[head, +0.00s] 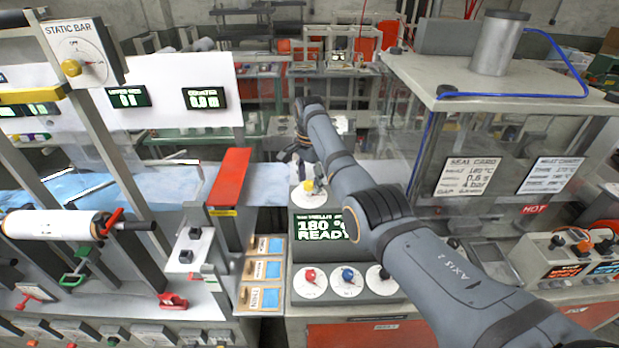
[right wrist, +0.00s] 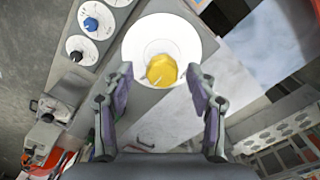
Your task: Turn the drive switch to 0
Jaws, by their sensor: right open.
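A yellow knob (head: 308,187) sits on a round white dial (head: 303,197) on top of the grey control box. I take it for the drive switch, but its lettering cannot be read. In the right wrist view the knob (right wrist: 162,71) shows a pale pointer line toward the lower left of the picture, on its white dial (right wrist: 190,35). My right gripper (head: 316,178) is open above the dial. In the right wrist view its fingers stand on either side of the knob, with gaps. The gripper partly covers the knob in the head view. My left gripper is out of view.
The box's display (head: 322,229) reads 180 and READY. Red (head: 310,276), blue (head: 347,275) and black (head: 384,273) knobs are in front. A red bar (head: 230,178) stands left. A STATIC BAR switch (head: 80,60) has another yellow knob.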

